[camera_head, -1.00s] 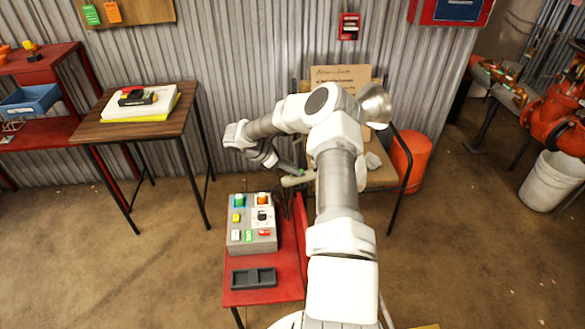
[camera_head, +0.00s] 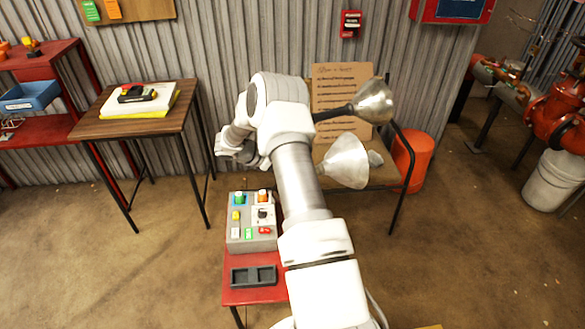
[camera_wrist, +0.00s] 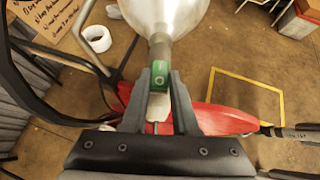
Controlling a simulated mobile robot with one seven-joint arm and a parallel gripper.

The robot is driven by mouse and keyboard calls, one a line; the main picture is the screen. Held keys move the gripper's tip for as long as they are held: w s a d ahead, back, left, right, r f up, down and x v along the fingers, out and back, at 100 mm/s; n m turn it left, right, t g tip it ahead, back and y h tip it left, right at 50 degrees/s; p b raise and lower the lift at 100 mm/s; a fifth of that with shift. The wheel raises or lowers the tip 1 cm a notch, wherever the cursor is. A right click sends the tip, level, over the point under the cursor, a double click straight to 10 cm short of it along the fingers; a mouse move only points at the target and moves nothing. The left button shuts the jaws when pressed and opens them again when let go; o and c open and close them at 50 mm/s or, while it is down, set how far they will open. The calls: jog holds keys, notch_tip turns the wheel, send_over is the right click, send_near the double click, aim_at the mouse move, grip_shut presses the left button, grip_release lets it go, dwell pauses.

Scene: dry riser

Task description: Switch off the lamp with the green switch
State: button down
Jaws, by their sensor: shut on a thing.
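In the wrist view, my gripper (camera_wrist: 160,88) is shut on the green switch (camera_wrist: 161,77), on the neck just below a metal lamp shade (camera_wrist: 165,14). The two fingers stand on either side of the switch. In the head view, my arm hides the gripper and the switch. Two lamp shades show there: a lower, paler one (camera_head: 346,161) with its neck beside my arm, and a higher silver one (camera_head: 374,102) on a dark stem. I cannot tell whether either is lit.
A grey control box (camera_head: 251,243) with coloured buttons and a dark tray (camera_head: 254,277) are on the red table (camera_head: 262,296). A handwritten board (camera_head: 330,75) leans behind the lamps. An orange bucket (camera_head: 412,160) stands right. Floor at the front left is clear.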

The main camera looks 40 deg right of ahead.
jog(key=shift+a+f+g+h+b, duration=0.3)
jog(key=shift+f+h+b, duration=0.15)
jog(key=shift+h+b, duration=0.45)
jog(key=shift+r+h+b, duration=0.15)
jog(key=shift+h+b, duration=0.15)
jog(key=shift+b, duration=0.05)
jog(key=shift+d+r, duration=0.1)
jog(key=shift+r, duration=0.1)
jog(key=c, duration=0.7)
grip_release()
jog(key=shift+w, duration=0.1)
jog(key=p+v, duration=0.2)
jog(key=v, duration=1.5)
jog(key=shift+w+a+p, duration=0.2)
jog(key=shift+p, duration=0.1)
